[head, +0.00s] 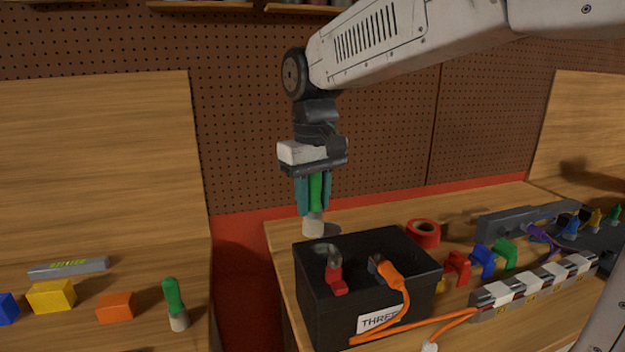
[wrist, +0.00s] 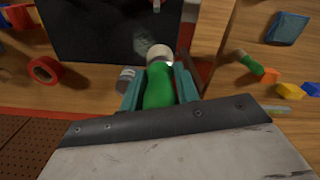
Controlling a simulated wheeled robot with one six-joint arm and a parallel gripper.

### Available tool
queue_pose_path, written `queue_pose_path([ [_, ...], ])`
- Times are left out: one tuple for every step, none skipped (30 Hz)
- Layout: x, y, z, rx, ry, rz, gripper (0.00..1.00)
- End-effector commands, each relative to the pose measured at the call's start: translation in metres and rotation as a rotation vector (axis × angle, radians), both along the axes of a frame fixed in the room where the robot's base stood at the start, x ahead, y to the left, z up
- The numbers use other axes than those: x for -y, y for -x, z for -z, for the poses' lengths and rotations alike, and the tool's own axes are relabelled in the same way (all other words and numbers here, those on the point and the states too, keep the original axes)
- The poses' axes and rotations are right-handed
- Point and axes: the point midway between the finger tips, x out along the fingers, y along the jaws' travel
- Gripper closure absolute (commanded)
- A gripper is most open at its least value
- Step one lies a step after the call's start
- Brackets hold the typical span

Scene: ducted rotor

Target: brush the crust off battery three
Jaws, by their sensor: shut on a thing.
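Battery three is a black box (head: 330,305) with a white "THREE" label (head: 379,321), on the right-hand bench; its dark top fills the upper left of the wrist view (wrist: 85,30). A pale grey crusty patch (wrist: 146,40) shows on that top near the brush. A red clamp (head: 335,278) and an orange clamp (head: 388,273) with an orange cable are on the battery top. My gripper (head: 313,195) points down, shut on a green-handled brush (wrist: 158,85). Its pale tip (head: 313,224) is downward, above the battery's back left edge; whether it touches is unclear.
A second green brush (head: 174,300) stands on the left bench near orange (head: 116,306) and yellow (head: 51,296) blocks. A gap separates the benches. Red tape (head: 423,233), coloured clamps (head: 482,260) and a striped strip (head: 535,286) lie right of the battery.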

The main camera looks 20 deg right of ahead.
Motion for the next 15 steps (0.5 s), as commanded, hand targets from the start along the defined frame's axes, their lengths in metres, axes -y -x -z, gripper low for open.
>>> queue_pose_path([
  [0.0, 0.0, -0.005, 0.002, 0.0, 0.0, 0.92],
  [0.0, 0.0, -0.008, 0.003, -0.001, 0.0, 0.92],
  [0.0, 0.0, -0.012, 0.003, -0.001, 0.001, 0.92],
  [0.0, 0.0, -0.014, 0.002, 0.0, 0.001, 0.92],
  [0.001, 0.0, -0.017, 0.002, 0.0, 0.001, 0.92],
  [0.001, 0.0, -0.02, 0.002, 0.0, 0.001, 0.92],
  [0.001, 0.0, -0.023, 0.003, -0.001, 0.001, 0.92],
  [0.001, -0.001, -0.026, 0.003, -0.001, 0.001, 0.92],
  [0.001, 0.0, -0.028, 0.002, 0.0, 0.001, 0.92],
  [0.001, 0.0, -0.03, 0.001, 0.0, 0.002, 0.92],
  [0.001, 0.0, -0.031, 0.001, 0.0, 0.002, 0.92],
  [0.001, 0.0, -0.032, 0.001, 0.0, 0.002, 0.92],
  [0.001, 0.0, -0.033, 0.001, 0.0, 0.002, 0.92],
  [0.001, 0.0, -0.033, 0.001, 0.0, 0.002, 0.92],
  [0.001, 0.0, -0.033, 0.001, 0.0, 0.002, 0.92],
])
